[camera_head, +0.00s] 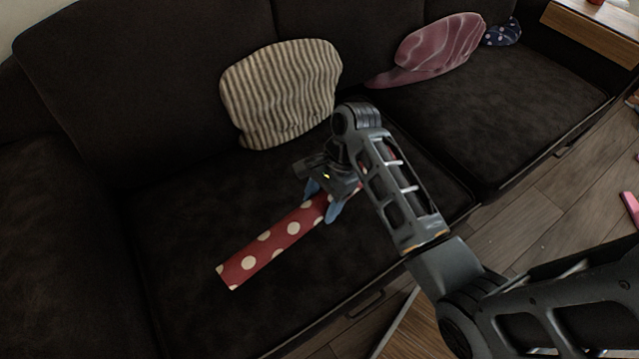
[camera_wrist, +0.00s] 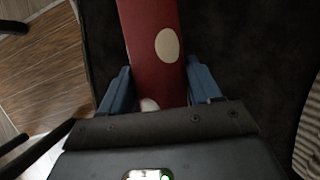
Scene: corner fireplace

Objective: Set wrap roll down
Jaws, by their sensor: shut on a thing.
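The wrap roll (camera_head: 264,254) is red with pale dots. It is over the dark sofa seat cushion (camera_head: 190,300), slanting from lower left to upper right in the head view; I cannot tell whether it touches the cushion. My gripper (camera_head: 326,202) is shut on the roll toward its upper right end, with a blue finger on each side. The arm hides part of that end. In the wrist view the roll (camera_wrist: 152,50) runs up between the blue fingers of my gripper (camera_wrist: 160,92).
A striped pillow (camera_head: 282,92) leans on the backrest behind the roll. A pink pillow (camera_head: 440,48) and a dark blue dotted one (camera_head: 502,33) lie farther right. Bare cushion surrounds the roll at left. Wooden floor (camera_head: 545,215) lies beyond the sofa's front edge.

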